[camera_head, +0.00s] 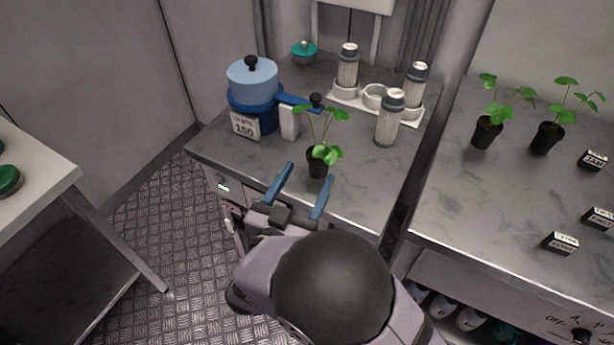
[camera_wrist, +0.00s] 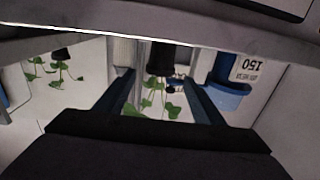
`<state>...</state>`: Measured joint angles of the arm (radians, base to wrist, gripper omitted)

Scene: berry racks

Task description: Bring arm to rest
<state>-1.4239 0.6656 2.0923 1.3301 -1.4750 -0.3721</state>
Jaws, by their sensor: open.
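My gripper (camera_head: 303,190) is open, its two blue fingers apart near the front edge of the middle counter (camera_head: 240,150). Nothing is held between them. A small plant in a black pot (camera_head: 318,165) stands upright on the counter just beyond the fingertips. In the wrist view, which is upside down, my gripper (camera_wrist: 160,95) also shows open, with the potted plant (camera_wrist: 158,62) in the gap between the fingers, beyond them. I cannot tell the exact distance to the pot.
A blue pot with lid (camera_head: 252,80) stands left, beside a "150" sign (camera_head: 245,125). Grey canisters (camera_head: 389,118) stand around a white rack (camera_head: 352,101). Two more potted plants (camera_head: 487,132) (camera_head: 547,137) and black labelled blocks (camera_head: 561,243) are on the right counter. Open floor (camera_head: 150,235) lies left.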

